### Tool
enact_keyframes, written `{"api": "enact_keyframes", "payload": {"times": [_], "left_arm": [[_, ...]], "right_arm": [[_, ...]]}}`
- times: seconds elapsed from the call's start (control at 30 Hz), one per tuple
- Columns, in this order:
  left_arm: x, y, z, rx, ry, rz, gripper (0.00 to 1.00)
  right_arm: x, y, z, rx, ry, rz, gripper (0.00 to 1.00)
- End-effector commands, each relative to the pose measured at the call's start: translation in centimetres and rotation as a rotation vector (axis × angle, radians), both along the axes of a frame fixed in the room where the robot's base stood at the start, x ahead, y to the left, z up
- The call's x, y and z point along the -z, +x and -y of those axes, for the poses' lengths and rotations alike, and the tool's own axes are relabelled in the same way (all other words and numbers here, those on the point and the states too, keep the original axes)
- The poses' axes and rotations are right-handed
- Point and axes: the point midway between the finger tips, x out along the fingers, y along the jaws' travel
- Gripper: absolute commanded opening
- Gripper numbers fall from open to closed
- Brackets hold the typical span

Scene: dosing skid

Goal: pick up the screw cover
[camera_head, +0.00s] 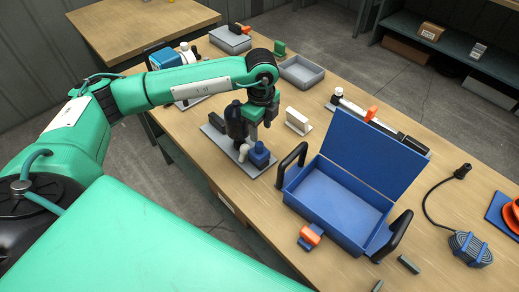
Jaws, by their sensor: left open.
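My left gripper (261,120) points down over a grey plate (212,133) near the table's left edge. It is open, with its fingers just above and beside the parts on this plate. On the plate stand a dark upright cylinder (235,121), a small white fitting (243,152) and a blue block with a dark top (260,156). The gripper and wrist hide some of this assembly. I cannot tell for sure which part is the screw cover. I see nothing clearly held between the fingers. My right gripper is not in view.
An open blue case (340,205) with black handles and a raised lid stands right of the plate. A small white block (298,121) is behind the gripper. A grey tray (301,72) lies farther back. A corded device (470,248) lies at the right.

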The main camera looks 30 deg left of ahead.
Motion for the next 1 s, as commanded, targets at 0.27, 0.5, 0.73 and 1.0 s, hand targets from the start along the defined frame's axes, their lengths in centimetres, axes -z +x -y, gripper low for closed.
{"api": "enact_keyframes", "payload": {"times": [0.27, 0.5, 0.73, 1.0], "left_arm": [[2.3, -0.1, 0.0, 0.001, -0.001, -0.001, 0.49], [5.7, -0.8, -0.1, 0.000, -0.002, -0.002, 0.49], [7.2, -0.8, -0.1, 0.001, -0.002, 0.001, 0.49], [7.2, -0.8, -0.1, 0.001, -0.002, 0.001, 0.25]], "right_arm": [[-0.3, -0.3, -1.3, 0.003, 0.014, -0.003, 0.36], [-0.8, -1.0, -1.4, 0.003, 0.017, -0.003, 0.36], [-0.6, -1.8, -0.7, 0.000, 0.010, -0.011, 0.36], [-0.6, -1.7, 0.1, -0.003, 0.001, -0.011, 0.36]]}}
